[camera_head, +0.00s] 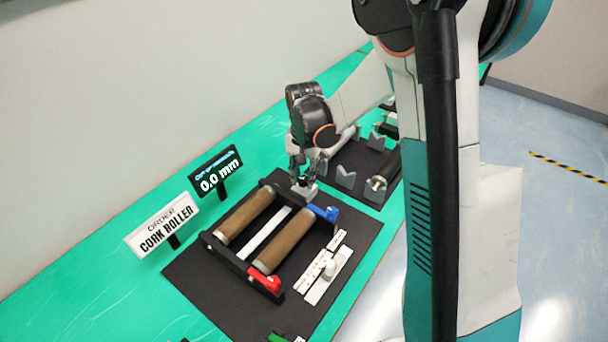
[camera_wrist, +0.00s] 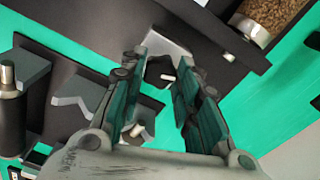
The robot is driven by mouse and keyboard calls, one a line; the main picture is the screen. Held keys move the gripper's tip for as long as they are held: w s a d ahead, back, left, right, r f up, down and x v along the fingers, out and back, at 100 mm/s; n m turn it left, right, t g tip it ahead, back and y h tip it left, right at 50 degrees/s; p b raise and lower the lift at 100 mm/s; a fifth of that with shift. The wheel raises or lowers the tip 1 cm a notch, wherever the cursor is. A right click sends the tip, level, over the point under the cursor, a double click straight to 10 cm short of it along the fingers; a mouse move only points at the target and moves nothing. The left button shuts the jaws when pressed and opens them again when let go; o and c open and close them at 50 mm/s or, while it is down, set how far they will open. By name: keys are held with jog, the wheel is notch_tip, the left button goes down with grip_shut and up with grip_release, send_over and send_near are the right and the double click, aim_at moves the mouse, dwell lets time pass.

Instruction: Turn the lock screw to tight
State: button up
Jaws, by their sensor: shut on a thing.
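The lock screw shows in the wrist view as a dark knob (camera_wrist: 158,68) with a short pale pointer, in front of a grey block (camera_wrist: 165,46). In the head view the grey block (camera_head: 306,192) sits at the far corner of the small conveyor's black frame (camera_head: 226,262). My gripper (camera_head: 303,177) points down over it. In the wrist view my gripper (camera_wrist: 160,80) has its two dark green finger pads on either side of the knob, shut on it. The pads and fingers hide part of the knob, and its tightness cannot be read.
The conveyor has two cork-coloured rollers (camera_head: 287,240), a blue lever (camera_head: 323,213) and a red lever (camera_head: 264,279). A display (camera_head: 218,176) reads 0.0 mm beside a CORK ROLLER order sign (camera_head: 163,225). Grey V-shaped holders (camera_head: 345,178) stand behind. A white slider panel (camera_head: 327,273) lies right.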

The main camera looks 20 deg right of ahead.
aim_at(304, 179)
jog(key=shift+m, duration=1.7)
jog(key=o, duration=1.1)
jog(key=shift+c, duration=0.2)
jog(key=shift+r, duration=0.1)
notch_tip(304, 179, up, 12)
